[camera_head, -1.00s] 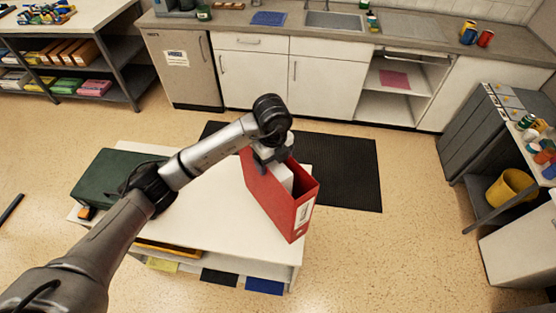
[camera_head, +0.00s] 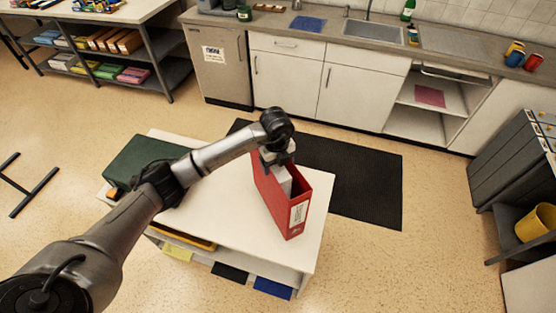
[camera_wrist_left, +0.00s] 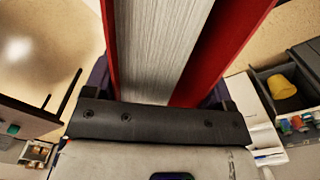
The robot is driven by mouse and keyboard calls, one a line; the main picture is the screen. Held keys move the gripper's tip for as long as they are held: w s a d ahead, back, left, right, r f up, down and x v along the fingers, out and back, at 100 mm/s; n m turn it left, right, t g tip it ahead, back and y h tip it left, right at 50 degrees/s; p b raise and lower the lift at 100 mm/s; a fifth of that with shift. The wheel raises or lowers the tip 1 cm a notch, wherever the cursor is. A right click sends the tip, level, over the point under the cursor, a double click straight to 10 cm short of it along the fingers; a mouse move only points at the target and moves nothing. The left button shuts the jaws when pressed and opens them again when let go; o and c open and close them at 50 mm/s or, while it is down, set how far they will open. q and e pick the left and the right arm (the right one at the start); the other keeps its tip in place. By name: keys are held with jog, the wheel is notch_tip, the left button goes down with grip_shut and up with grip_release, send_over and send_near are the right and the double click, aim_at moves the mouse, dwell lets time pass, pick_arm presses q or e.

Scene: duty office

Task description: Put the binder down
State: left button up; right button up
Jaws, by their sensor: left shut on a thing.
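The red binder (camera_head: 291,207) stands upright at the right end of the white table (camera_head: 225,225), with a white label on its spine and white pages inside. I cannot tell whether its bottom touches the table top. My left gripper (camera_head: 277,158) is shut on the binder at its upper far end. In the left wrist view, the binder (camera_wrist_left: 235,40) fills the middle, its pages between red covers. The fingertips are mostly hidden. My right gripper is in neither view.
A dark green box (camera_head: 150,160) sits on the table's left part, behind my left arm. A black mat (camera_head: 365,180) lies on the floor beyond the table. Kitchen cabinets (camera_head: 345,95) line the back. A yellow bucket (camera_head: 537,223) is on a shelf at right.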

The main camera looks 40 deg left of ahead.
pick_arm(q)
notch_tip(320, 180, down, 2)
jog(key=shift+f, duration=0.15)
dwell(0.3)
jog(key=o, duration=1.8)
jog(key=shift+f, duration=0.2)
jog(key=shift+r, duration=0.55)
notch_tip(320, 180, up, 11)
jog(key=shift+r+b, duration=0.1)
jog(key=shift+b, duration=0.25)
